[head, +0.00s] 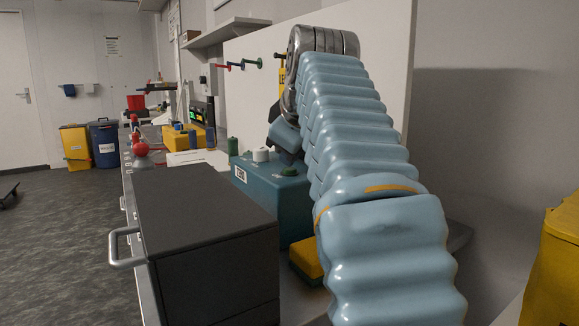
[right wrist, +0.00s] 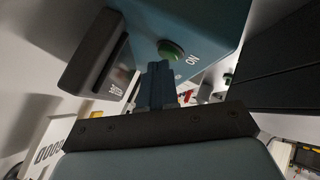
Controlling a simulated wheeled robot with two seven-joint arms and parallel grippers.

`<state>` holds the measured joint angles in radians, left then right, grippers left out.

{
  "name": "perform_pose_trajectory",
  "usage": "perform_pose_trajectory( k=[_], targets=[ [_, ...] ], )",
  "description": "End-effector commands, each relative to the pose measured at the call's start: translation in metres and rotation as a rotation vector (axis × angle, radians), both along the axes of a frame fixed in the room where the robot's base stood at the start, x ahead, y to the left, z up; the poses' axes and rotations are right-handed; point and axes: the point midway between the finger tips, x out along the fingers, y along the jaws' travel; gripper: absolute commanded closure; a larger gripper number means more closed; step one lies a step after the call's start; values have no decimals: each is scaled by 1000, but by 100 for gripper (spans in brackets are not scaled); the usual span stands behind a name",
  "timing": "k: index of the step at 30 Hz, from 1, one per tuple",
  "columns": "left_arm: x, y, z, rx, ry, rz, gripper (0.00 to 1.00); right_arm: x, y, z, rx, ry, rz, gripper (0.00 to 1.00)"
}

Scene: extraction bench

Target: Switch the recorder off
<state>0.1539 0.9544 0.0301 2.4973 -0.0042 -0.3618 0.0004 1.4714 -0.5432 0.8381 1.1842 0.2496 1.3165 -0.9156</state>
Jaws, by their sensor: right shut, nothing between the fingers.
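A teal box (head: 262,190) with a white label stands on the bench, partly hidden behind my right arm; I cannot tell for sure that it is the recorder. In the right wrist view a green button (right wrist: 170,50) marked ON sits on a teal face (right wrist: 205,22). My right gripper (right wrist: 157,72) is shut and empty, its tips close to that button; contact is unclear. My left gripper is out of view.
A dark drawer cabinet (head: 205,205) with a metal handle stands in front of the teal box. A dark block (right wrist: 94,50) with a label is left of the fingers in the right wrist view. A yellow item (head: 306,259) lies low beside the arm; a yellow container (head: 560,260) is at right.

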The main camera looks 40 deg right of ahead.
Motion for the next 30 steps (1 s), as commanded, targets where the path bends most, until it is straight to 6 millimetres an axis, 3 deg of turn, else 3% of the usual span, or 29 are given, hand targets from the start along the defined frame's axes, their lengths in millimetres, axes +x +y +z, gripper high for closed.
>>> perform_pose_trajectory(
  k=[6, 18, 30],
  targets=[
    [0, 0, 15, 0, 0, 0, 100, 0, 0, 13, 1, 0, 1, 100],
    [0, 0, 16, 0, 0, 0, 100, 0, 0, 15, 0, -1, 1, 100],
    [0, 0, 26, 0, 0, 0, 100, 2, 0, 51, 0, -1, 1, 100]
  ],
)
